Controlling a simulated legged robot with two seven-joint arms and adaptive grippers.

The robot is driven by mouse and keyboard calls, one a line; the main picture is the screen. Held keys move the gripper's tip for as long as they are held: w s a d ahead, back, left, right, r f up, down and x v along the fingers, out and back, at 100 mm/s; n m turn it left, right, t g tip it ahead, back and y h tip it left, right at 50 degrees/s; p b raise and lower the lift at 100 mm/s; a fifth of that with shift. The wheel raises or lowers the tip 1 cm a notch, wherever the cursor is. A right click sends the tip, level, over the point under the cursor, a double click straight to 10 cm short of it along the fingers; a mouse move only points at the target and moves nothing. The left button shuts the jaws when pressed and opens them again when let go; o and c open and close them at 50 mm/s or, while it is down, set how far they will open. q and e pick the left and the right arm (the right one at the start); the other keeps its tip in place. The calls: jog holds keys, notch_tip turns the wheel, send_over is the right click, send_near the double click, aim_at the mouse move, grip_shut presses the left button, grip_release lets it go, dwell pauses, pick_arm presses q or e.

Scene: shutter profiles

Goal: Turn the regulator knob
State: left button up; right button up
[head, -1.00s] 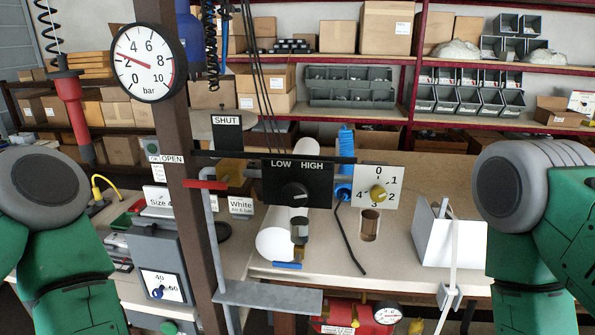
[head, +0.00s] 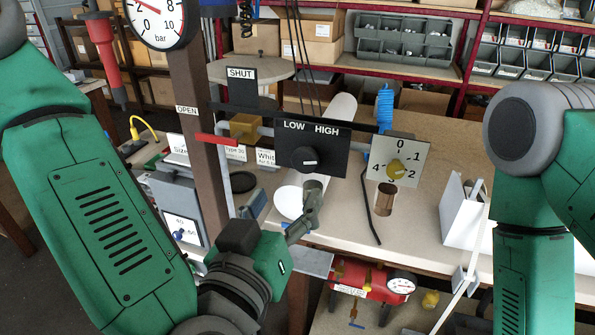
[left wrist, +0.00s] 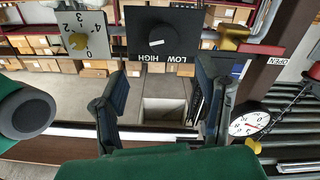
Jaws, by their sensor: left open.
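A round black knob (head: 304,158) with a light pointer mark sits on a black plate marked LOW and HIGH (head: 328,142). Its mark points toward the right, on the HIGH side. The knob shows upside down in the left wrist view (left wrist: 159,37). My left gripper (head: 308,207) is below the plate in the head view. In the left wrist view its two dark fingers (left wrist: 163,82) are spread wide with nothing between them, apart from the knob, which appears beyond the tips. My right arm shows at the right; its gripper is out of view.
A white plate numbered 0 to 4 with a yellow knob (head: 397,168) is right of the black plate. A red lever (head: 216,140) and brown post (head: 190,100) stand left. A pressure gauge (head: 158,15) tops the post. A white box (head: 463,210) stands on the bench.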

aim_at(304, 161)
pick_arm(q)
jog(key=x, duration=0.2)
jog(key=b+x, duration=0.1)
jog(key=x, duration=0.4)
jog(key=shift+w+a, duration=0.15)
jog(key=shift+a, duration=0.15)
jog(key=w+a, duration=0.2)
jog(key=shift+w+a, duration=0.35)
jog(key=shift+w, duration=0.05)
jog(key=d, duration=0.2)
jog(key=shift+d+r, duration=0.1)
jog(key=shift+d, duration=0.3)
jog(key=shift+o, duration=0.7)
jog(key=d, duration=0.2)
jog(key=w+d, duration=0.1)
jog(key=shift+d, duration=0.35)
jog(key=shift+a, duration=0.2)
jog(key=c, duration=0.6)
jog(key=a, duration=0.2)
jog(key=shift+w+a, duration=0.15)
jog(key=shift+a, duration=0.2)
jog(key=c, duration=0.7)
jog(key=shift+a, duration=0.2)
jog(key=shift+s+d, duration=0.3)
jog(key=shift+d, duration=0.25)
pick_arm(e)
jog(key=shift+s+d+f, duration=0.1)
jog(key=shift+d+f, duration=0.4)
jog(key=shift+f, duration=0.4)
